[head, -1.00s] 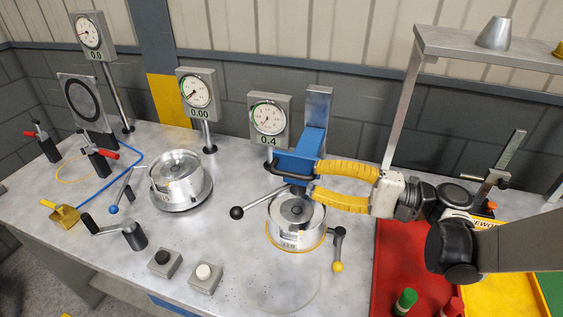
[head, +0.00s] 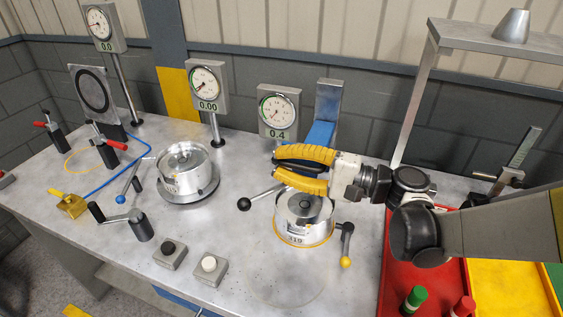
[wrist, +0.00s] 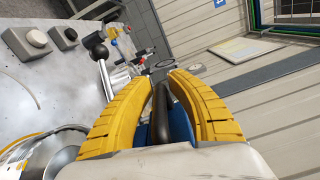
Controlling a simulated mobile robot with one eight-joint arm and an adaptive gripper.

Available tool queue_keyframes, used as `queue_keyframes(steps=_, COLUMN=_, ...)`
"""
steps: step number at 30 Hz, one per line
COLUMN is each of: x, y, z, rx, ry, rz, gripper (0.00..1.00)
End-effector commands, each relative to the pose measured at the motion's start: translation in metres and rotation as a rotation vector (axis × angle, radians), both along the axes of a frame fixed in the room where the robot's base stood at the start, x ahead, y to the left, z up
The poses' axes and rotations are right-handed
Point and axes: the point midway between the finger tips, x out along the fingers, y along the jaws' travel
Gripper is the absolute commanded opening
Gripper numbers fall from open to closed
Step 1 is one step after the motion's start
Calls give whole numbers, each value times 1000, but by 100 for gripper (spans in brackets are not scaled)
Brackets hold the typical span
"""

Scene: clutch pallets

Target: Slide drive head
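The drive head (head: 322,133) is a blue block on the grey column (head: 329,98) behind the small gauge. Its front is mostly hidden by my gripper. My gripper (head: 275,164), with yellow ribbed fingers, reaches it from the right above the silver clutch drum (head: 302,218). In the wrist view a dark handle bar (wrist: 161,108) runs between the two fingers (wrist: 164,80), with blue parts of the head behind it. The fingers are drawn in around the bar and look closed on it; the exact contact is partly hidden.
A black-knobbed lever (head: 244,204) and a yellow-knobbed lever (head: 346,262) stick out beside the drum. A second drum (head: 183,168) stands left.

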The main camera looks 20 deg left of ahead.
Motion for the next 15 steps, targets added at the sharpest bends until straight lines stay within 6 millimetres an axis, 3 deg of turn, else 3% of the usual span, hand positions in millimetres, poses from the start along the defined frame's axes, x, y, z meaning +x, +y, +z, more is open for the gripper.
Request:
queue_keyframes(steps=9, x=0, y=0, z=-4, rx=0, ry=0, rz=0, gripper=0)
queue_keyframes(steps=15, x=0, y=0, z=-36, rx=-1, ry=0, rz=0, gripper=0)
